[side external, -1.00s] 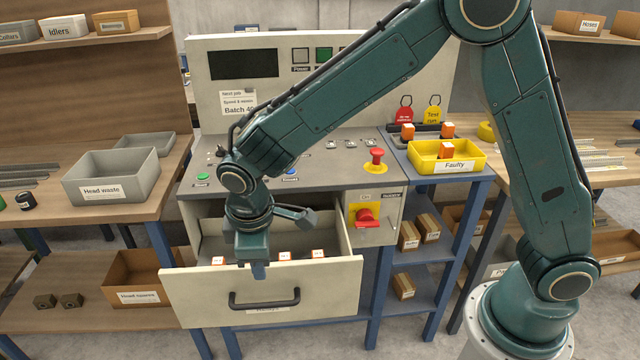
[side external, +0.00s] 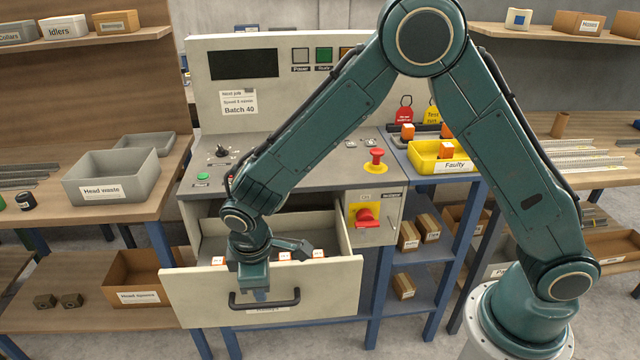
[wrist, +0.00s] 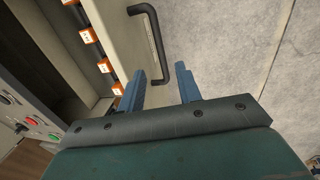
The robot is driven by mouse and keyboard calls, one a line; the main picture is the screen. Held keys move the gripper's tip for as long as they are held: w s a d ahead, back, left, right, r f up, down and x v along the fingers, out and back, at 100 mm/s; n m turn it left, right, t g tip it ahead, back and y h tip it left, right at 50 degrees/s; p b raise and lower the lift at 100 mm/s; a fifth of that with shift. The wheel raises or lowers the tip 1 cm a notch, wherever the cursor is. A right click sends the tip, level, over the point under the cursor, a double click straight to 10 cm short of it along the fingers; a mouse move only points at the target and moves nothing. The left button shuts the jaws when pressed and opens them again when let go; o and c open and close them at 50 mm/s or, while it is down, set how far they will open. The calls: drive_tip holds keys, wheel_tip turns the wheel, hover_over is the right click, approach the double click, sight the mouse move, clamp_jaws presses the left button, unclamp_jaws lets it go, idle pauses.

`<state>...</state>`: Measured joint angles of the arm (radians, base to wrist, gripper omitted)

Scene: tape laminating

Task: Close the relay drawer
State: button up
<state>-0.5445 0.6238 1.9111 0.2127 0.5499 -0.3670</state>
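The relay drawer (side external: 330,285) is a cream-fronted drawer under the control panel, pulled open, with a black bar handle (side external: 264,300) on its front. Several orange-and-white relays stand inside it, one of them a relay (side external: 318,254) at the right. My gripper (side external: 258,294) points down at the drawer front, by the left part of the handle. I cannot tell whether a finger touches the drawer front.
A red switch (side external: 366,216) on a yellow plate sits right of the drawer opening. A yellow Faulty bin (side external: 425,160) stands on the right shelf, and a grey Head waste bin (side external: 125,180) on the left bench. The floor before the drawer is clear.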

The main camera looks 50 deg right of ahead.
sight(265, 303)
drive_tip(key=shift+w+d+f, duration=0.2)
drive_tip(key=shift+f, duration=1.1)
drive_tip(key=shift+w+d+f, duration=0.15)
drive_tip(key=shift+f, duration=1.1)
drive_tip(key=shift+w+d+f, duration=0.2)
drive_tip(key=shift+f, duration=1.1)
clamp_jaws()
